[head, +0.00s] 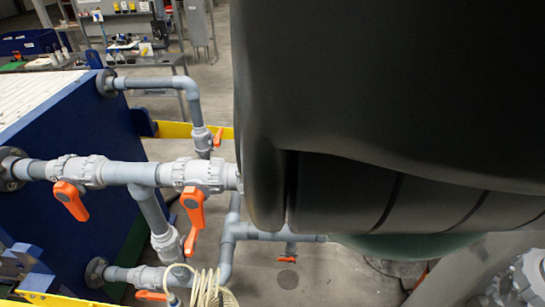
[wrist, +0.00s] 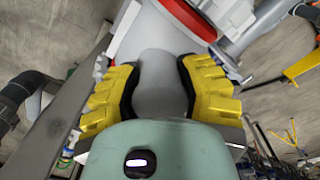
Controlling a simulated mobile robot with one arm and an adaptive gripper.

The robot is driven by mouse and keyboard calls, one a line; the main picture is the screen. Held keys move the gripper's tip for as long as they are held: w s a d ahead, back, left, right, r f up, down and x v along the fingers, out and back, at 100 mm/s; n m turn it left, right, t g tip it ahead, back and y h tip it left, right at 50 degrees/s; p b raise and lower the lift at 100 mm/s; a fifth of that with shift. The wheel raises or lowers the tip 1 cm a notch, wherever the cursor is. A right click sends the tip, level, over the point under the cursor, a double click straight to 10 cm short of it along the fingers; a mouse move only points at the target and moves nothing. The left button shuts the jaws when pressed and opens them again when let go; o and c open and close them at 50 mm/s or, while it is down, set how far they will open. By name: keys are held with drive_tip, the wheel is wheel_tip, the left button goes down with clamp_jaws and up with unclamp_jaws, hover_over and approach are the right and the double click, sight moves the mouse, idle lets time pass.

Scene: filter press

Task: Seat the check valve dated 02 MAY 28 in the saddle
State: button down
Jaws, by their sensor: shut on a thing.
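In the wrist view, my gripper (wrist: 158,86) has its yellow, black-lined fingers shut on both sides of a smooth grey cylindrical part (wrist: 163,65). Beyond the fingers the part meets a wider white body with a red band (wrist: 188,18), cut off by the top edge. No date or lettering can be read on it, so I cannot tell whether it is the check valve dated 02 MAY 28. I cannot make out the saddle in either view.
Grey pipework (head: 118,173) with several orange-handled valves (head: 193,206) runs from a blue panel (head: 75,140) at left. A coiled cream hose (head: 208,288) hangs low. A grey bar (wrist: 68,110) runs close to the left finger. A bench (head: 150,60) stands behind.

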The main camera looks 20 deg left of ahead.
drive_tip(key=shift+c, duration=2.3)
unclamp_jaws()
drive_tip(key=shift+r, duration=0.1)
